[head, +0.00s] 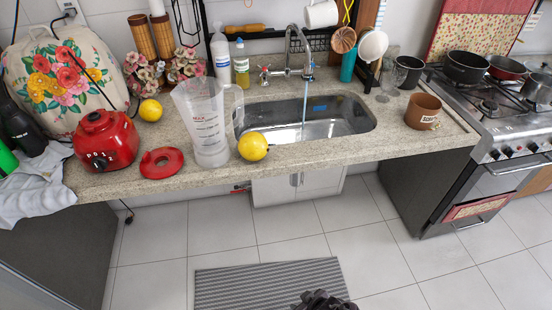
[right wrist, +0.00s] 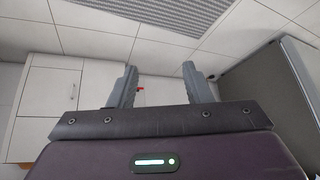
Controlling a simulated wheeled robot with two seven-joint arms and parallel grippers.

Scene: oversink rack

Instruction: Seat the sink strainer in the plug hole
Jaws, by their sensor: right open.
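The sink (head: 345,118) is a steel basin set into the stone counter. A stream of water (head: 305,100) falls into it from the tap (head: 290,50). I cannot make out the plug hole or the strainer in either view. A small blue patch (head: 320,108) shows on the basin's far wall. My right gripper (head: 325,300) shows as a dark shape at the bottom of the head view, over the floor mat and well below the counter. In the right wrist view its two fingers (right wrist: 158,75) stand apart with nothing between them. My left gripper is not in view.
Left of the sink stand a clear jug (head: 203,125), a yellow fruit (head: 253,146), a red ring-shaped lid (head: 161,162) and a red blender base (head: 105,140). A brown mug (head: 423,111) stands right. The stove (head: 490,110) is beyond. A grey mat (head: 240,287) lies on the floor.

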